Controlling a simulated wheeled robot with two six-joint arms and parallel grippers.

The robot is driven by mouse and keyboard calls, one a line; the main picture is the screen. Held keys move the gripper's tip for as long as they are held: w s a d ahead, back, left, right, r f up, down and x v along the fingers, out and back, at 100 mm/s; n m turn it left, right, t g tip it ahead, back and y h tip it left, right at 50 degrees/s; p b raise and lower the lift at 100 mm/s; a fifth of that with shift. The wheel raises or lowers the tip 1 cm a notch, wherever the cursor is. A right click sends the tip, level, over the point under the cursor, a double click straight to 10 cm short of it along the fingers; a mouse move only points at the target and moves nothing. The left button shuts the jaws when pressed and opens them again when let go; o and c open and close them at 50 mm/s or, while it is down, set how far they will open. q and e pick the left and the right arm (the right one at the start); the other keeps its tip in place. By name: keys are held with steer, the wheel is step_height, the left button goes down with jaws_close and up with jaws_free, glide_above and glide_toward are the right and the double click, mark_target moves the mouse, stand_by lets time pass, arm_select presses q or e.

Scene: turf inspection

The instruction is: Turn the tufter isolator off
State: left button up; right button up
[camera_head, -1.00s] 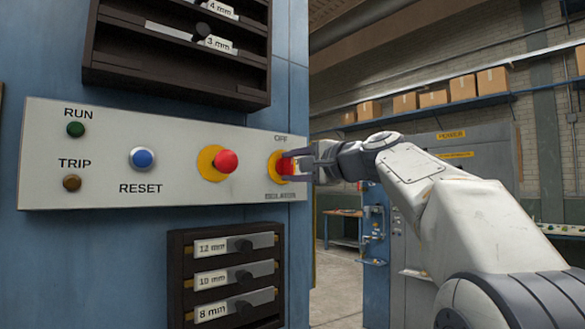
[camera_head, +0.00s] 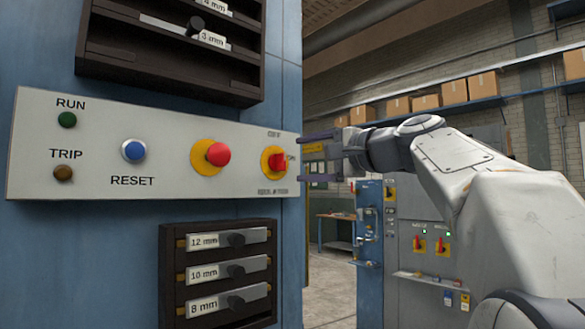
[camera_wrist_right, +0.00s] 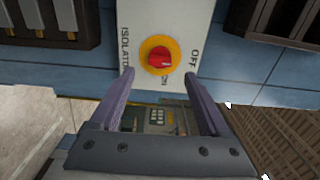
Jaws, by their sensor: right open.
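The isolator is a red rotary knob on a round yellow plate (camera_head: 265,165) at the right end of a pale control panel (camera_head: 100,186). OFF is printed above it, ON to its right and ISOLATOR below. In the right wrist view the red knob (camera_wrist_right: 159,57) shows whole, with OFF to its right and ON under it; its bar looks to lie along the OFF direction, but I cannot be sure. My right gripper (camera_head: 305,158) is open and empty, just right of the knob and apart from it. Its two fingers (camera_wrist_right: 159,76) point toward the knob. My left gripper is out of view.
A red push button (camera_head: 218,154), a blue RESET button (camera_head: 133,151) and RUN and TRIP lamps share the panel. Dark racks with gauges sit above (camera_head: 180,65) and below (camera_head: 218,224). A grey cabinet (camera_head: 405,285) with red switches stands beyond, right.

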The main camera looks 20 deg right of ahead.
steer(key=shift+v, duration=1.65)
steer(key=a+f+n+g+p, duration=0.1)
steer(key=a+f+g, duration=0.1)
steer(key=a+f, duration=0.2)
steer(key=w+a+f+n+g+y+p, duration=0.1)
steer(key=a+f+g, duration=0.1)
steer(key=a+f, duration=0.2)
steer(key=a+f+n+g+p, duration=0.2)
steer(key=a+f, duration=0.2)
steer(key=shift+w+f, duration=0.2)
steer(key=shift+w, duration=0.2)
steer(key=s+a+f+n+g+h+p, duration=0.1)
steer(key=s+a+f+n+g+p, duration=0.15)
steer(key=s+a+f, duration=0.4)
steer(key=s+a+f+n+g+h+p, duration=0.15)
steer(key=s+f+n+g, duration=0.25)
steer(key=f, duration=0.5)
steer(key=s+a+f+n+g+p, duration=0.1)
steer(key=s+a+f+n+g, duration=0.2)
steer(key=s+a+f+n, duration=0.25)
steer(key=s+d+f+n+g+h+p, duration=0.1)
steer(key=s+d+f+n+h, duration=0.2)
steer(key=s+f, duration=0.7)
steer(key=shift+s+d+f+n+h, duration=0.35)
steer(key=shift+s+d+n, duration=0.5)
steer(key=shift+s+n, duration=0.3)
